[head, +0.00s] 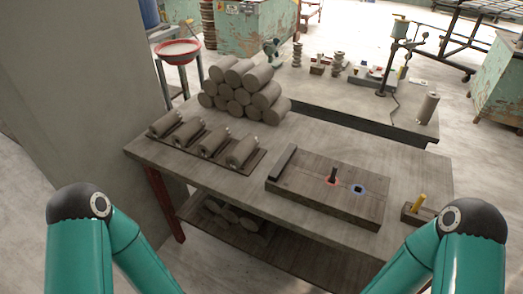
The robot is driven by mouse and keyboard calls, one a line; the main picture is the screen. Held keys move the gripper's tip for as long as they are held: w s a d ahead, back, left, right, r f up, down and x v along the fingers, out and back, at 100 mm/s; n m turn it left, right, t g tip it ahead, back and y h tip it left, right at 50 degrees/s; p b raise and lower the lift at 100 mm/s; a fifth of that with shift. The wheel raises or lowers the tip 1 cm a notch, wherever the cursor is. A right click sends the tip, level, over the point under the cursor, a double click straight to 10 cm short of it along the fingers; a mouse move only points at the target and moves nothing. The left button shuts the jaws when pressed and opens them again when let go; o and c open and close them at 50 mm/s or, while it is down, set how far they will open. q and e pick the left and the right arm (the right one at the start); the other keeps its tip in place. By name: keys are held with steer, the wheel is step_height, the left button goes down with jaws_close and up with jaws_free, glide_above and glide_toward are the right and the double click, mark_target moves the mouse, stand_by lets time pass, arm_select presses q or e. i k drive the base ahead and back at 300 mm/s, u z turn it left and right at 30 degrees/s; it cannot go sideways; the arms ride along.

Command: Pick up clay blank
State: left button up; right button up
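Grey cylindrical clay blanks lie on the table (375,165) in the head view. A stacked pile of clay blanks (236,90) stands at the table's back left. Several more clay blanks (212,142) lie apart in a row on a dark board (254,161) in front of the pile. Both my arms show at the bottom corners as teal links with dark joints. Neither gripper shows in this view, and no clay blank is seen held.
A dark wooden block fixture (330,205) with a red-ringed peg and a blue-ringed square hole lies at the table's middle right. A small block with a yellow peg (418,203) is right of it. A red bowl (178,51) stands behind left. A grey wall borders the left.

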mark_target(236, 158)
steer(key=u, duration=0.1)
steer(key=i, duration=0.2)
steer(key=z, duration=2.5)
steer(key=k, duration=1.6)
steer(key=u, duration=1.1)
steer(key=i, duration=1.05)
steer(key=u, duration=0.05)
